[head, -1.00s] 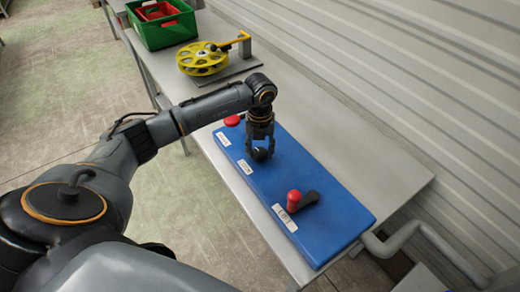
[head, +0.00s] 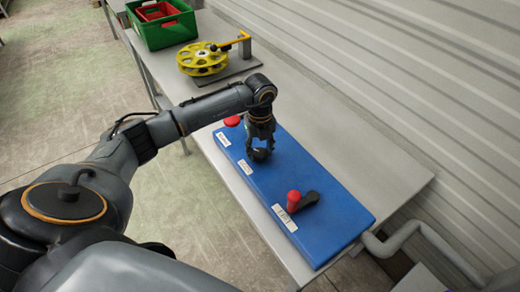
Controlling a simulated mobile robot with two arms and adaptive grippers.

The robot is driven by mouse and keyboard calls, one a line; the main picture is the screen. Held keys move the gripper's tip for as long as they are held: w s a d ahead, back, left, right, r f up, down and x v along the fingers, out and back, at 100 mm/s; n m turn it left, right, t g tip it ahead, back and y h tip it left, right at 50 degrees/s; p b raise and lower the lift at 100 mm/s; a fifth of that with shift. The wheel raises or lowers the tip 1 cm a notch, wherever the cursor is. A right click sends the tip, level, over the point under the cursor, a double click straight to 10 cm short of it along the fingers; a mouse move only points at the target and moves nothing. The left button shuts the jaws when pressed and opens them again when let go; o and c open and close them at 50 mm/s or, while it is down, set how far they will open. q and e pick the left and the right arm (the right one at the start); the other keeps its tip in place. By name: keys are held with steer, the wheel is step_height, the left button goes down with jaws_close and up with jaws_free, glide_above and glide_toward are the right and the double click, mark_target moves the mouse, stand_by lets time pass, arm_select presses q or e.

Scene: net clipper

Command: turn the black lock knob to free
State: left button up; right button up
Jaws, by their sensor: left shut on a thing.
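The black lock knob (head: 260,155) sits on the blue panel (head: 330,225), near a white label in its middle part. My left gripper (head: 259,148) points down over the knob, its fingers shut on it. The fingers hide much of the knob, and I cannot read which way it is turned. My right gripper is not in view.
A red-topped black lever (head: 294,198) stands on the panel's near end, and a red button (head: 232,121) at its far end. A yellow reel (head: 202,57) and a green crate (head: 165,30) lie farther back. The grey table (head: 395,170) is clear right of the panel.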

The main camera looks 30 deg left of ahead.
mark_target(260, 152)
arm_select(q)
steer(key=o, duration=1.1)
steer(key=shift+o, duration=0.2)
steer(key=shift+r, duration=0.1)
step_height(260, 152, up, 12)
